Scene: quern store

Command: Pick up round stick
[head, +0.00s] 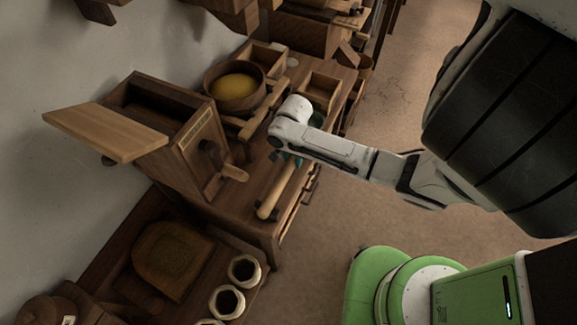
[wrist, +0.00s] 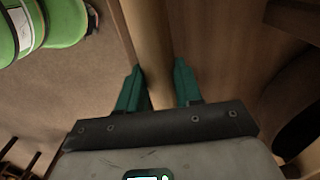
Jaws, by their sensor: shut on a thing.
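The round stick (head: 275,195) is a pale wooden rod at the front edge of the wooden table, slanting along it. In the wrist view the stick (wrist: 150,40) runs up the picture between the two teal fingers. My gripper (head: 288,158) is over its far part in the head view, and my wrist hides the stick's far end. In the wrist view my gripper (wrist: 159,70) has one finger on each side of the stick and is shut on it. I cannot tell whether the stick is clear of the tabletop.
A wooden box with a raised lid (head: 110,132) and side crank stands left of the stick. Behind are a round sieve with yellow meal (head: 235,86) and an open wooden tray (head: 320,90). Pale jars (head: 243,270) stand on a lower surface in front. The floor (head: 330,245) on the right is open.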

